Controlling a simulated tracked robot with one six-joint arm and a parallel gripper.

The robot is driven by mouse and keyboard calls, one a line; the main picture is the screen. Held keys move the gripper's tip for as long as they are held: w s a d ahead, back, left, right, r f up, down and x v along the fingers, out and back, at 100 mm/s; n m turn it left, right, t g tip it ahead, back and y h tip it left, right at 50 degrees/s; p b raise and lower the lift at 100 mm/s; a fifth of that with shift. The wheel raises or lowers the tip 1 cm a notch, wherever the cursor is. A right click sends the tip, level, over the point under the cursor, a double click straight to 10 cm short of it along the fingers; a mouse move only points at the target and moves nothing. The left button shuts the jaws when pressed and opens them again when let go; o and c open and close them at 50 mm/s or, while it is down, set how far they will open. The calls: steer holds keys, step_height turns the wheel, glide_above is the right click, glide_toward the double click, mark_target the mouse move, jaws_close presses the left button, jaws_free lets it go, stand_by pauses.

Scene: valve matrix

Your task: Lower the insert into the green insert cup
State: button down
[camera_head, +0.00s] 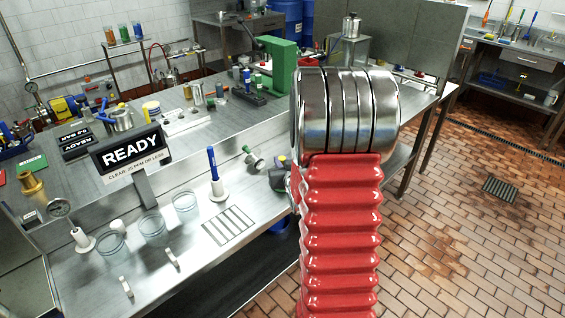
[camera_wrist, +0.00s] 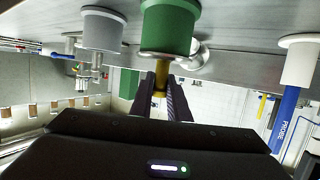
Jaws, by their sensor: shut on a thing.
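The wrist view is upside down, with the bench surface along the top. In it the green insert cup (camera_wrist: 170,26) stands on the bench near the top middle. My gripper (camera_wrist: 163,84) is shut on a yellow brass-coloured insert (camera_wrist: 160,76). The insert lines up closely with the rim of the green cup. I cannot tell whether it touches the rim or sits inside it. In the head view my red and chrome arm hides the gripper and the insert.
A grey-white cup (camera_wrist: 102,29) stands beside the green one. A blue probe (camera_head: 213,163) stands in a white holder (camera_head: 218,191), also seen in the wrist view (camera_wrist: 285,118). Glass dishes (camera_head: 152,229), a slotted plate (camera_head: 230,226) and a READY sign (camera_head: 131,153) are on the bench.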

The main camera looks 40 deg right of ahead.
steer(key=shift+r, duration=0.1)
steer(key=c, duration=1.6)
jaws_free()
steer(key=shift+s, duration=0.1)
